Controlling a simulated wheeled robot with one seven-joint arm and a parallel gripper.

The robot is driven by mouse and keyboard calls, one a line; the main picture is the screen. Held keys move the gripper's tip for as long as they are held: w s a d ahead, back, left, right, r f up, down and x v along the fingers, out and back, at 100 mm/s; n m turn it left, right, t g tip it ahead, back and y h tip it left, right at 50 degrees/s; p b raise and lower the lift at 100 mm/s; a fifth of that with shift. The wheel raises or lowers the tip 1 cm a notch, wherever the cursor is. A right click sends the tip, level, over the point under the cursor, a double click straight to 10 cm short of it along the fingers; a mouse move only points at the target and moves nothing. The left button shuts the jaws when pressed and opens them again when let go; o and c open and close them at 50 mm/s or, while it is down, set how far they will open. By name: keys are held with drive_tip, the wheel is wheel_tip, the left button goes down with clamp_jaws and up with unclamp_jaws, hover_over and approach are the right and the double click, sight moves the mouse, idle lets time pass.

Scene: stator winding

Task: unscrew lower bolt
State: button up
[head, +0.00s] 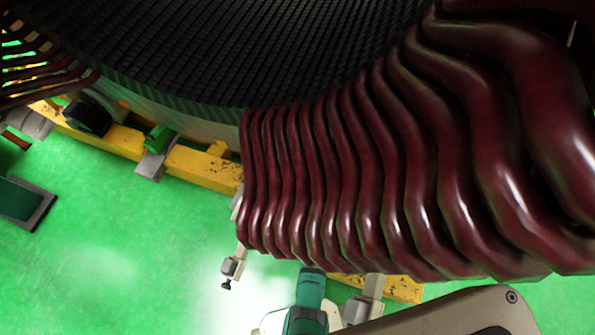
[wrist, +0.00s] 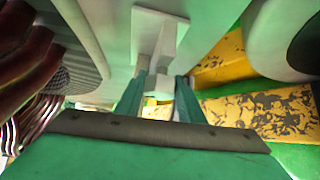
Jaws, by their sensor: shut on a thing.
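In the wrist view my gripper (wrist: 158,95) points away from the camera, its two teal fingers closed on a small pale piece (wrist: 157,84), which looks like the lower bolt. Its shape is partly hidden by the fingers. A white bracket (wrist: 155,30) stands just beyond and above it. In the head view my teal gripper (head: 311,284) is at the bottom, just below the dark red windings (head: 330,190); its fingertips and the held piece are hidden there. Another clamp block (head: 231,266) with a dark bolt (head: 227,285) hangs at the windings' lower left corner, apart from my gripper.
The yellow scuffed frame (head: 205,168) runs under the stator; in the wrist view its yellow beam (wrist: 265,115) lies close to the right of my fingers. Windings (wrist: 28,65) crowd the left. The green floor (head: 120,250) is open at the lower left.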

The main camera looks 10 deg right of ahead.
drive_tip(key=shift+r+n+g+h, duration=0.1)
drive_tip(key=shift+n+g+h, duration=0.3)
drive_tip(key=shift+g, duration=0.1)
idle(0.5)
drive_tip(key=o, duration=1.1)
drive_tip(key=shift+c, duration=0.2)
drive_tip(key=v, duration=1)
drive_tip(key=shift+s, duration=0.4)
drive_tip(key=shift+r, duration=0.1)
